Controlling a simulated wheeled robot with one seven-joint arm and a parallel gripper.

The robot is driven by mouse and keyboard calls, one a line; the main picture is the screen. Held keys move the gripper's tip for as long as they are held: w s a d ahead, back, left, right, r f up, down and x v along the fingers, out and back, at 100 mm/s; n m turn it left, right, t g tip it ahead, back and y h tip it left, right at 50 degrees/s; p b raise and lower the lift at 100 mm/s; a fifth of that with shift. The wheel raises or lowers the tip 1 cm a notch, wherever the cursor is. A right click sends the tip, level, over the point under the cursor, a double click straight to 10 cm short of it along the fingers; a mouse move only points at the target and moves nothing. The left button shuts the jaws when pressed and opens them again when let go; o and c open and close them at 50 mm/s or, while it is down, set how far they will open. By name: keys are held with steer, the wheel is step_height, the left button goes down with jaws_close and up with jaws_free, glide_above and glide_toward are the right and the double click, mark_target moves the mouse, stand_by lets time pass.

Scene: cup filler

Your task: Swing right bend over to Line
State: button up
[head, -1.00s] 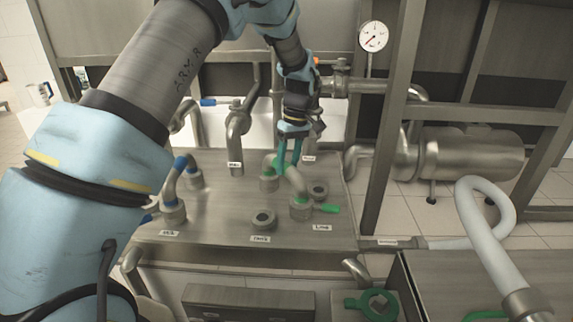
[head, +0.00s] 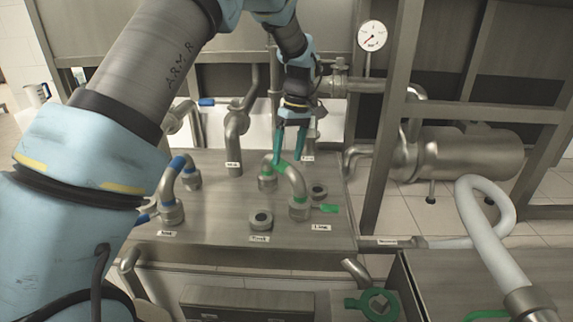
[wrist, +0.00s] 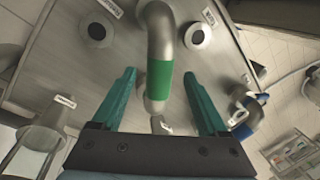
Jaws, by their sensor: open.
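The right bend (head: 292,178) is a steel pipe with a green band, on the right of the steel panel. It runs from a rear socket to a front socket, where a green handle (head: 328,208) sticks out near the Line label (head: 321,227). My gripper (head: 288,159) is open and empty, just above the top of the bend. In the wrist view the bend (wrist: 161,40) passes between the two spread teal fingers of my gripper (wrist: 159,76), with the green band between the tips. There are gaps on both sides. The bend's lower end is partly hidden.
Open ports sit at the front, by the Tank label (head: 261,220), and at the right (head: 318,191). A blue-banded bend (head: 170,190) stands to the left. Upright pipes (head: 236,140) rise behind, and a steel frame post (head: 385,140) stands to the right.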

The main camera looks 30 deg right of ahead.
step_height(320, 180, up, 8)
steer(key=d+b, duration=0.1)
steer(key=shift+w+d+f, duration=0.15)
steer(key=shift+d+f, duration=0.05)
steer(key=shift+d, duration=0.05)
stand_by(1.1)
